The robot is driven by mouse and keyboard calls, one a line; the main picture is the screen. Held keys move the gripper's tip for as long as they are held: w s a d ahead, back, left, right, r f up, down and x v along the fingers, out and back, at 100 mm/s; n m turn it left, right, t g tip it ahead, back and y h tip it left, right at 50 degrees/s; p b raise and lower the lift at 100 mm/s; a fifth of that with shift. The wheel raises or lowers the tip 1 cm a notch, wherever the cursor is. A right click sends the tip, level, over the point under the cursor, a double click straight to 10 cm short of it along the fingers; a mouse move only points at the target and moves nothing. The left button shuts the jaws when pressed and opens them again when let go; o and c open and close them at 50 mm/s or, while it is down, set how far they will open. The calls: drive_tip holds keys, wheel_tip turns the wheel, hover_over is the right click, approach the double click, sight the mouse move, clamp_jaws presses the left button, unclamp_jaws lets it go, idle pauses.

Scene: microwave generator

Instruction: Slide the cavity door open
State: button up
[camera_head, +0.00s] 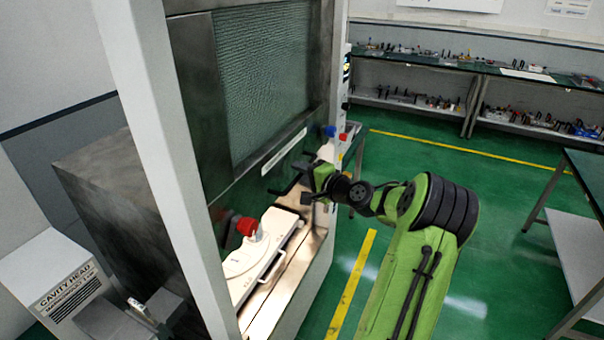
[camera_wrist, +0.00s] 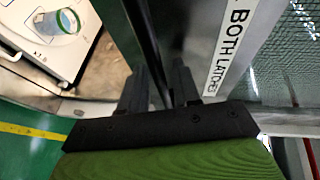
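The cavity door (camera_head: 265,80) is an upright dark metal panel with a mesh window and a white label strip (camera_head: 284,152). My gripper (camera_head: 290,183) is at the lower right part of the door, by a black handle. In the wrist view, my gripper's two dark fingers (camera_wrist: 160,88) stand close on either side of a dark bar, the handle (camera_wrist: 148,40), with little gap visible. The door's label (camera_wrist: 231,45) reads "BOTH LATCHES" to the right of the bar. The fingertips' contact is partly hidden.
Blue and red knobs (camera_head: 335,132) sit at the right. A white unit (camera_head: 255,258) lies on the shelf below the door. A light cabinet post (camera_head: 160,120) stands at the left.

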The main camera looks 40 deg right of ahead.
drive_tip(key=shift+o, duration=0.3)
drive_tip(key=s+r+b, duration=0.2)
drive_tip(key=s, duration=1.3)
drive_tip(key=shift+s+a+r+b, duration=0.25)
drive_tip(key=shift+a+r+b, duration=0.15)
drive_tip(key=shift+a, duration=0.05)
